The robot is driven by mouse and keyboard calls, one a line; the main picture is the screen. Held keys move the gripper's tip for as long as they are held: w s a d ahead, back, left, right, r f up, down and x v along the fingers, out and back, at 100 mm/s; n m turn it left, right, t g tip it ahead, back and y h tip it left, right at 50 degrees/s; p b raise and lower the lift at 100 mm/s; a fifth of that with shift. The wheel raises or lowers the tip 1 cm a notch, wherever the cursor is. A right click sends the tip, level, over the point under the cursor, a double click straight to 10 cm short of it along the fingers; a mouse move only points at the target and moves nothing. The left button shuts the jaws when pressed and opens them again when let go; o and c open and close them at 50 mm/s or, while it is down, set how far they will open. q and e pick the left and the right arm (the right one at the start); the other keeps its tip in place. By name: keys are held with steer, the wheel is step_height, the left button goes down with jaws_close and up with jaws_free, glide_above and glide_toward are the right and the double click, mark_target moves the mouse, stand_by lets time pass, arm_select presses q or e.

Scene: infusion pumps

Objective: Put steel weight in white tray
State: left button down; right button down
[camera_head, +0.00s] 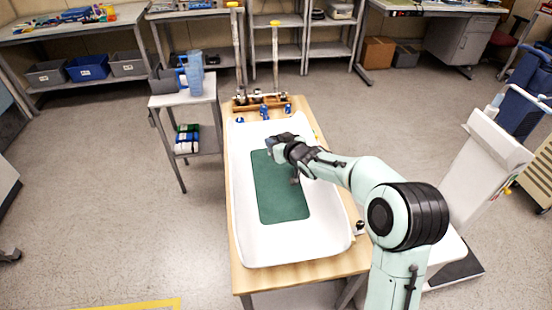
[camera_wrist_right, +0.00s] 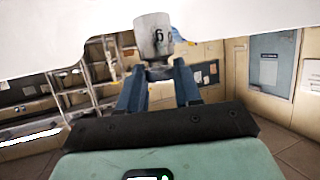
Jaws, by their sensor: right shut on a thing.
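The white tray (camera_head: 262,248) lies on a wooden table, with a dark green mat (camera_head: 280,200) inside it. My right gripper (camera_head: 275,146) is over the far part of the tray, near the mat's far edge. In the right wrist view, its blue fingers (camera_wrist_right: 160,84) are shut on the steel weight (camera_wrist_right: 153,36), a grey cylinder with a narrower neck and a dark mark like a 6. A white surface fills the top of that view behind the weight. The gripper mostly hides the weight in the head view, and I cannot tell whether it touches the tray. My left gripper is not in view.
A wooden rack (camera_head: 262,103) with tall yellow-topped posts stands at the table's far end, with small blue items near it. A side cart (camera_head: 186,98) with blue containers stands to the left. A white stand (camera_head: 488,155) is on the right. The tray's near half is clear.

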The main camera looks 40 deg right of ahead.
step_height(320, 180, down, 5)
steer(key=shift+f+b, duration=0.1)
steer(key=shift+b, duration=0.55)
steer(key=shift+f, duration=0.15)
steer(key=c, duration=0.8)
jaws_free()
steer(key=shift+f, duration=0.1)
steer(key=shift+r, duration=0.25)
steer(key=shift+v, duration=6)
steer(key=shift+f, duration=0.1)
